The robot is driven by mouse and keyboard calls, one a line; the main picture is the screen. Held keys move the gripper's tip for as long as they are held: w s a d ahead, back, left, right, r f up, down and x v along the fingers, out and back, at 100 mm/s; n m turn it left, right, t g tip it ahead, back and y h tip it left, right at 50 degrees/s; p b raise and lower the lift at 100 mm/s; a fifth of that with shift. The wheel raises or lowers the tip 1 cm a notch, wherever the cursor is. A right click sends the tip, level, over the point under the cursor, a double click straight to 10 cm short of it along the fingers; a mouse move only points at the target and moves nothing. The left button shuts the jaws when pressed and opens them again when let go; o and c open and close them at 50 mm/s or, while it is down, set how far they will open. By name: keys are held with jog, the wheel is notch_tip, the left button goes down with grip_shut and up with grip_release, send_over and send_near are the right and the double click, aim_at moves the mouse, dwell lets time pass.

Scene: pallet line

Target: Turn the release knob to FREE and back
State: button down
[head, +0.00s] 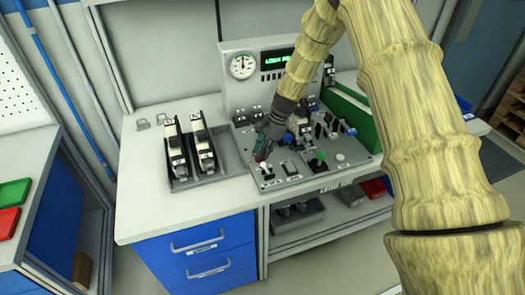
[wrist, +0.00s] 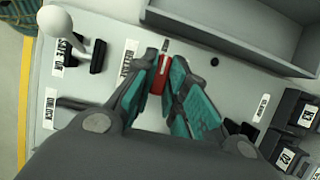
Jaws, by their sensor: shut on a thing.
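The red release knob (wrist: 157,77) sits on the grey panel in the wrist view, with a pale tip toward the top of the picture. A partly hidden white label (wrist: 128,58) is beside it; I cannot read it fully. My gripper (wrist: 165,88) has its teal-padded fingers closed around the knob, one on each side. In the head view, my gripper (head: 264,147) reaches down to the left part of the sloped control panel (head: 300,182). A bit of red from the knob (head: 261,160) shows under the fingers. The knob's exact setting is not clear.
A green button (head: 320,156) and several other controls crowd the panel. A gauge (head: 243,66) stands behind. A tray (head: 233,162) with black-and-white units is left; bench (head: 140,205) is clear there.

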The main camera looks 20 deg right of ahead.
jog(key=shift+s+a+f, duration=0.2)
jog(key=shift+s+f, duration=0.15)
jog(key=c, duration=1.4)
grip_release()
jog(key=shift+c, duration=0.2)
jog(key=shift+w, duration=0.2)
jog(key=shift+w+d+r, duration=0.1)
jog(key=shift+w+r, duration=0.05)
jog(key=shift+r, duration=0.1)
jog(key=shift+d+r, duration=0.25)
jog(key=shift+r, duration=0.3)
jog(key=v, duration=1)
jog(key=shift+d+r, duration=0.25)
jog(key=shift+f, duration=0.1)
